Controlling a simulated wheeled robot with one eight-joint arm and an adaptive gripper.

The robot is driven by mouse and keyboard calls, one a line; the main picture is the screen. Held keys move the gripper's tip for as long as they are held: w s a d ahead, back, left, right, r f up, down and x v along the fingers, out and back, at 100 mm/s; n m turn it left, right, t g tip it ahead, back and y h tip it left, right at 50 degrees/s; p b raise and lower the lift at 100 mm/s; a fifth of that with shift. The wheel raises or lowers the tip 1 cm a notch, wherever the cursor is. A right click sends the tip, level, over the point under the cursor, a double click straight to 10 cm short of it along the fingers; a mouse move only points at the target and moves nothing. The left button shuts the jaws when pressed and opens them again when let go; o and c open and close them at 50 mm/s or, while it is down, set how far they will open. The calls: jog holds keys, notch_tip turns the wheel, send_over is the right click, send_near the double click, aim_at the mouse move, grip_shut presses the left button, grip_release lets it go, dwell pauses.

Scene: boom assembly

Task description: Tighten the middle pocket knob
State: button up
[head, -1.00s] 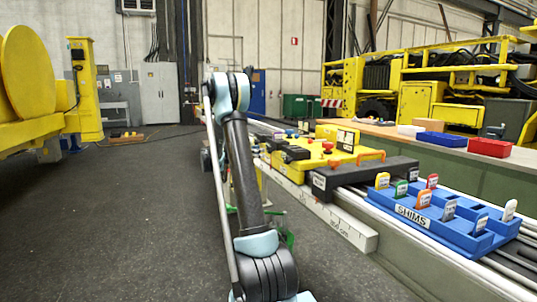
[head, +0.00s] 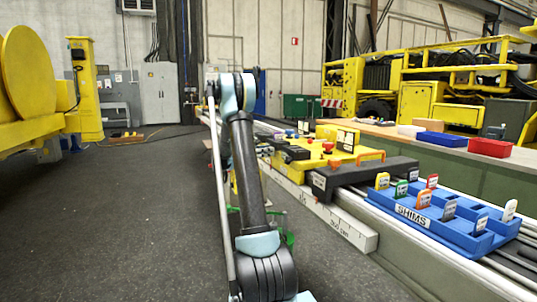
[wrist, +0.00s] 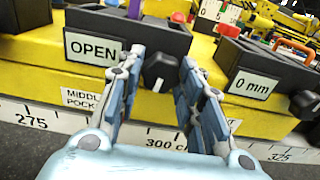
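The middle pocket knob (wrist: 159,71) is a black knob on the front of a black box (wrist: 112,20) in the wrist view. The box carries a white OPEN label (wrist: 93,49). Below it, a partly covered label (wrist: 82,99) begins with MIDDLE and POCK. My gripper (wrist: 161,64) is open, with one fingertip to the left of the knob and one to the right. The knob shows between the fingertips, and I cannot tell whether either touches it. In the head view my arm hides the gripper and the knob cannot be made out.
To the right, another black box has a 0 mm label (wrist: 251,85) and its own black knob (wrist: 304,104). A white ruler (wrist: 262,148) runs below the yellow body (wrist: 40,62). In the head view a blue SHIMS tray (head: 432,224) lies at the right. Open floor lies left.

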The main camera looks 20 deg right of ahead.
jog(key=shift+d, duration=0.1)
dwell(0.4)
